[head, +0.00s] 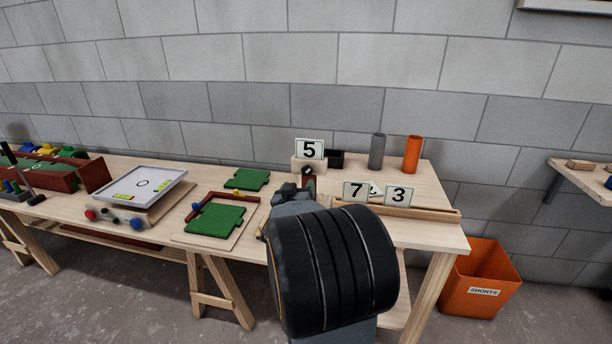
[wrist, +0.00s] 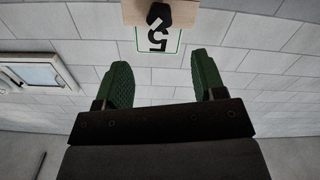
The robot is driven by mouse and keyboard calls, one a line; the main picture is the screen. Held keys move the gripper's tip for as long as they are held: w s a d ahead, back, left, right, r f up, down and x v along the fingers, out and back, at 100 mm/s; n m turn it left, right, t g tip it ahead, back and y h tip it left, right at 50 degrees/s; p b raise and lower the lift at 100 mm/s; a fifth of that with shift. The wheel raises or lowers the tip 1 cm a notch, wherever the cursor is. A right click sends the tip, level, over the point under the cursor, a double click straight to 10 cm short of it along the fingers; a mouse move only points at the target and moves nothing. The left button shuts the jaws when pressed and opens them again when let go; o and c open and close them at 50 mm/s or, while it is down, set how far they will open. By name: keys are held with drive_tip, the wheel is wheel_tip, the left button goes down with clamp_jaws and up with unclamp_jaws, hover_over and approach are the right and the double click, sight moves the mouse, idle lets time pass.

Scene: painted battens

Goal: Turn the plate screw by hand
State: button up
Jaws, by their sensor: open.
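The number 5 plate (head: 309,149) stands upright on a wooden block at the back of the table. In the wrist view the plate (wrist: 148,40) appears upside down, with a dark knob, seemingly the plate screw (wrist: 158,14), in front of it and the pale wooden block (wrist: 185,15). My gripper (wrist: 162,62) has two green ribbed fingers spread wide with nothing between them. The knob and plate lie beyond the fingertips, roughly in line with the gap, not touching. In the head view my dark arm hides most of the gripper.
Plates 7 (head: 355,192) and 3 (head: 400,194) stand at a wooden rail right of my arm. A grey tube (head: 377,152), an orange tube (head: 412,154) and a black box (head: 336,159) stand behind. Green pieces (head: 215,220) and a white tray (head: 143,186) lie left.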

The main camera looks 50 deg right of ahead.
sight(306, 171)
drive_tip(key=x, duration=0.9)
drive_tip(key=shift+w+d, duration=0.15)
drive_tip(key=shift+d, duration=0.1)
drive_tip(key=c, duration=0.9)
